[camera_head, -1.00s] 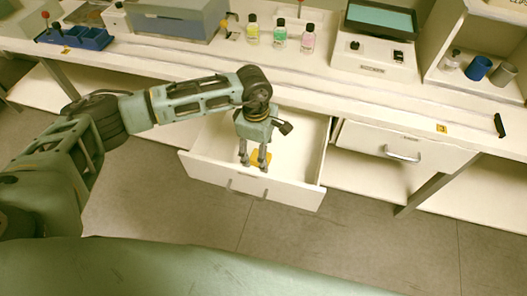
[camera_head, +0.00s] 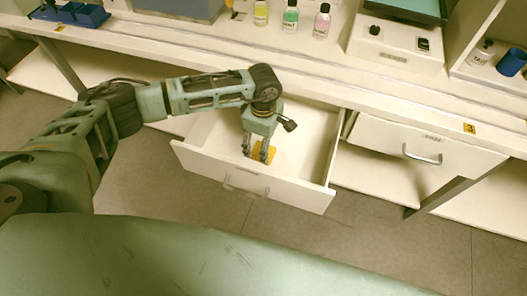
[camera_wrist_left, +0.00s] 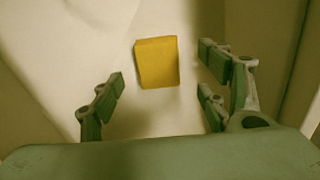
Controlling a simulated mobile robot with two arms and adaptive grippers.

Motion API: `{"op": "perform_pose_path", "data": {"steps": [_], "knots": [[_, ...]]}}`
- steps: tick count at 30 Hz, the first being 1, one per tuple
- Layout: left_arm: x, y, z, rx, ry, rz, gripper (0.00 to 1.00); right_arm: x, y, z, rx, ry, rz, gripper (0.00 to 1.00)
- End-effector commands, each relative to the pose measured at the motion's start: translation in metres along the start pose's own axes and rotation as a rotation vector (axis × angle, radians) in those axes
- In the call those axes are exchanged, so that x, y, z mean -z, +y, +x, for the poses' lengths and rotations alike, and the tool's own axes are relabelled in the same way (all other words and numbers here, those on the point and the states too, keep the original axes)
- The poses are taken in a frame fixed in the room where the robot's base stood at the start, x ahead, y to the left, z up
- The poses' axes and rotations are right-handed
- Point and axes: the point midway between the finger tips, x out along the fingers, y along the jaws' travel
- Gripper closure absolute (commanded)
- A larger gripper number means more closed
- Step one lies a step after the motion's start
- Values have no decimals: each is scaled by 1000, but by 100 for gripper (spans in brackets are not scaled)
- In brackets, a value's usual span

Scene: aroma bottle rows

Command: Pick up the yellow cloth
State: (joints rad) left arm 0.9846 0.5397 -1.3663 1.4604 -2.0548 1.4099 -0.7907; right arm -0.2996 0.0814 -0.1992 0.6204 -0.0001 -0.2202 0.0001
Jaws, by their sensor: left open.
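The yellow cloth (camera_head: 262,152) is a small folded square on the floor of the open drawer (camera_head: 262,186). In the left wrist view the yellow cloth (camera_wrist_left: 157,62) lies flat, just beyond the fingertips and between their lines. My left gripper (camera_head: 257,154) points down into the drawer over the cloth and partly hides it in the head view. In the left wrist view my left gripper (camera_wrist_left: 160,90) has its fingers wide apart with nothing between them. I cannot tell the exact gap between fingertips and cloth. My right gripper is not in view.
The drawer's walls surround my gripper. A second drawer (camera_head: 400,148) to the right is shut. The counter above holds three small bottles, one yellow (camera_head: 261,14), one green (camera_head: 290,18), one pink (camera_head: 321,22), and a white device (camera_head: 398,42). Blue bins (camera_head: 78,14) stand at the far left.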

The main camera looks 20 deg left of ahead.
Motion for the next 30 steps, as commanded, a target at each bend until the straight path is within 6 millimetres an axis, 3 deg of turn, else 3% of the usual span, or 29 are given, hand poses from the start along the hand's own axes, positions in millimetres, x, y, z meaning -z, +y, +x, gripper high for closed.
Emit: {"op": "perform_pose_path", "data": {"steps": [9, 17, 30], "knots": [[0, 1, 42, 0, 0, -1, 31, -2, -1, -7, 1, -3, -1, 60], [1, 1, 47, -1, 0, 0, 31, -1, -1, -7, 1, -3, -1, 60], [1, 1, 46, -1, 0, -1, 68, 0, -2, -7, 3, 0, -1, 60]]}}
